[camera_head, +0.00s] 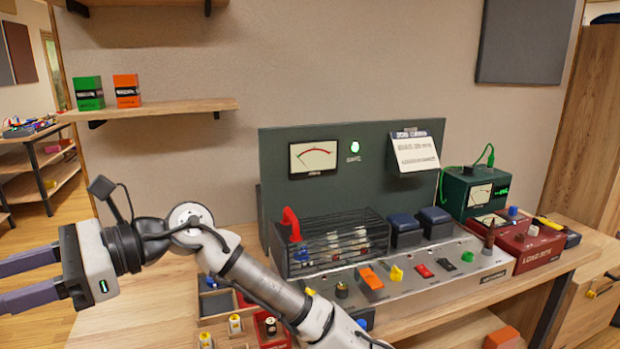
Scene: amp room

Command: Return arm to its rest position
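My gripper (28,278) is at the left edge of the head view, raised and pointing left, away from the bench. Its two dark fingers are spread apart with an empty gap between them. The fingertips reach the picture's edge and may be cut off. My arm crosses the lower middle of the view, in front of the bench, and hides part of the bench top and a parts tray.
A wooden bench (130,310) carries a dark green amp panel (385,200) with a wire cage (340,245), switches and knobs. A green meter box (478,192) and a red box (535,250) stand right. A wall shelf (180,107) holds green and orange boxes.

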